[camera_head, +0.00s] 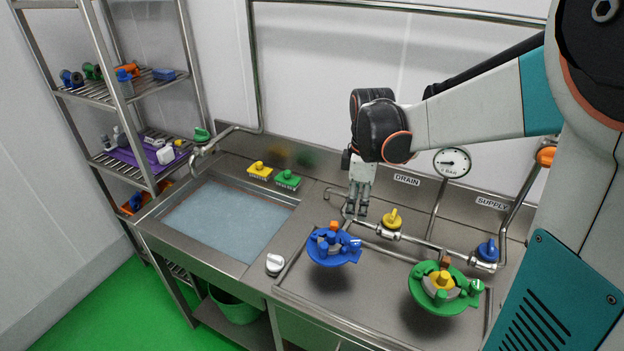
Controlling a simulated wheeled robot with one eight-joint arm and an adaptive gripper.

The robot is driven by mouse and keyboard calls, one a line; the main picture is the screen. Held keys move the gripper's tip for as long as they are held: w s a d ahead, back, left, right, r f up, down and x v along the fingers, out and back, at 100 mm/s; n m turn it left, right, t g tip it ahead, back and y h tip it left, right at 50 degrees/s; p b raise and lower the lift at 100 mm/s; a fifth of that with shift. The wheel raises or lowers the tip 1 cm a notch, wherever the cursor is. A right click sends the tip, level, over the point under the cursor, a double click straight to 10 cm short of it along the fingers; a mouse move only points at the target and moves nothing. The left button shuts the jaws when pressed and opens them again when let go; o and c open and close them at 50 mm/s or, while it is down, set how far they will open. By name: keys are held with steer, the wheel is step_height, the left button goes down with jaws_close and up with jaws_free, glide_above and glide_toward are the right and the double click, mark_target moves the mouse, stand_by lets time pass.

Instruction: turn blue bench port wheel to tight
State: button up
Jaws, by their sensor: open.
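A blue round port fitting (331,249) sits at the front of the steel bench, with a blue wheel-like top, a grey part and an orange block on it. The marks that would show how tight it is are too small to read. My gripper (356,211) points down, open and empty, above and slightly behind this fitting and apart from it. A blue valve knob (487,249) sits on the pipe at the right, well away from my gripper.
A green port fitting (425,297) with a yellow top stands to the right. A yellow valve knob (391,218) on the pipe is close to my gripper's right. A water-filled sink (228,220), brushes (288,179) and a white knob (275,263) are to the left. A gauge (452,162) is behind.

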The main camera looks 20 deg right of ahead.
mark_target(356, 241)
steer(key=shift+n, duration=0.3)
steer(key=f+b, duration=0.1)
steer(key=f, duration=0.3)
steer(key=f+b, duration=0.1)
steer(key=f, duration=0.4)
steer(key=d+f+b, duration=0.1)
steer(key=f, duration=0.4)
steer(key=shift+w+f, duration=0.1)
steer(key=shift+w, duration=0.05)
steer(key=c, duration=1)
